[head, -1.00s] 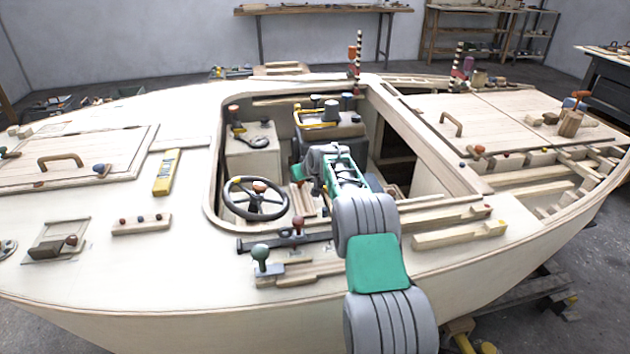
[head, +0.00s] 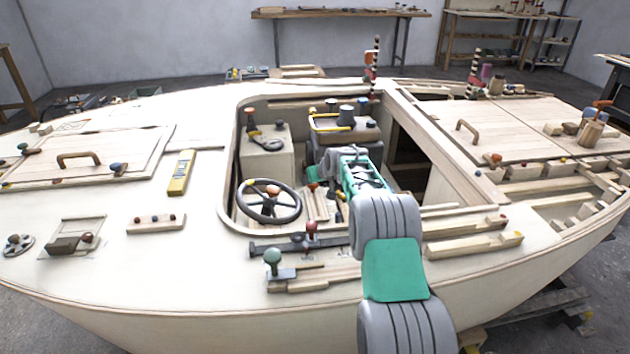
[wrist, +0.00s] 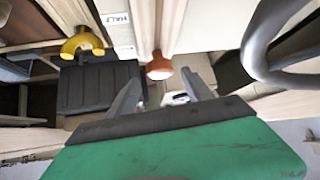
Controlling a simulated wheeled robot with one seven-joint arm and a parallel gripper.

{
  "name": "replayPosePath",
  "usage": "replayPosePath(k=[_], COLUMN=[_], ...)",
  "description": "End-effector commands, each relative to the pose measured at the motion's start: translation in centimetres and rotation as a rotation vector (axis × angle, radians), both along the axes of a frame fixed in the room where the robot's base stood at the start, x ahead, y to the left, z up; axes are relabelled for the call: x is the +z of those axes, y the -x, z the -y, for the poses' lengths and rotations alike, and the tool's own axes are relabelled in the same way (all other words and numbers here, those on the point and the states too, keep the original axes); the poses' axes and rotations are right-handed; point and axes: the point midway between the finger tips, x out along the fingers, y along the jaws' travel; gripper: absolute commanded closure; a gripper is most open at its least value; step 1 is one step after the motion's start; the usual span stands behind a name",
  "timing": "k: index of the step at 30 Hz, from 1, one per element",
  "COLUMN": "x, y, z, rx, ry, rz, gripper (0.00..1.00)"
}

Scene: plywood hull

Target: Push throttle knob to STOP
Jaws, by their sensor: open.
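An orange-red knob (wrist: 159,66) on a pale stem shows in the wrist view, just beyond my fingertips and roughly midway between them. It looks like the throttle knob. A white label (wrist: 118,19) with dark letters, apparently HALF, lies beside its stem. No STOP mark can be read. My gripper (wrist: 162,91) is open, its two grey fingers spread, with nothing held. I cannot tell whether a finger touches the knob. In the head view my arm reaches into the cockpit and hides most of this spot.
A dark steering wheel (head: 245,205) stands left of my arm; its rim (wrist: 252,55) is close at the right in the wrist view. A yellow knob (wrist: 82,43) is at the left there. The cockpit's wooden coaming (head: 226,200) surrounds the opening. A green-knobbed lever (head: 272,262) stands on the near deck.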

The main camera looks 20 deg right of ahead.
Motion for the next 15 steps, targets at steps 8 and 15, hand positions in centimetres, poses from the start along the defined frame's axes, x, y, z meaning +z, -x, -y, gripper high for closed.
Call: replayPosePath(k=[8,15], x=[3.5,3.9], y=[3.4,4.0], z=[0.4,0.5], rx=[-0.002,-0.001], ry=[-0.001,0.0], rz=[0.0,0.0], gripper=[0.41,0.41])
